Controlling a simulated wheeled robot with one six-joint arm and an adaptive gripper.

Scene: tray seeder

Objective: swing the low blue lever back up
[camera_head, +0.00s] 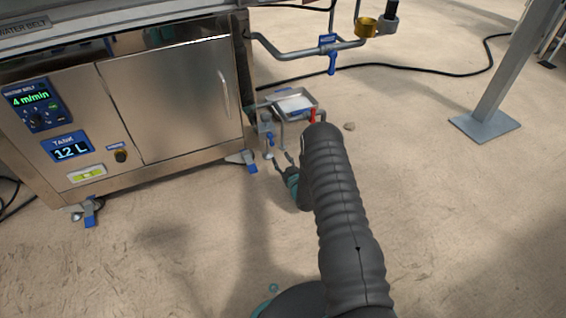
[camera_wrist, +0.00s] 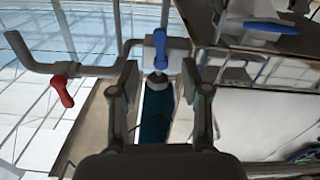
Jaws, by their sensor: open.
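A low blue lever (camera_head: 270,139) shows small beside the metal stand near the floor, right of the steel cabinet. In the wrist view a blue lever (camera_wrist: 161,50) stands on a pale valve body, in line with the gap between my fingers and beyond their tips. It looks roughly vertical there. I cannot tell from this view alone how far it is turned. My gripper (camera_wrist: 160,85) is open and empty, with a finger on each side of the gap. In the head view my gripper (camera_head: 282,158) is just below the stand, partly hidden by my arm.
A red lever (camera_wrist: 63,92) hangs from the pipe left of the blue one; a red handle (camera_head: 313,117) shows in the head view. Another blue lever (camera_head: 329,56) hangs from the upper pipe. The steel cabinet (camera_head: 175,95) stands left.

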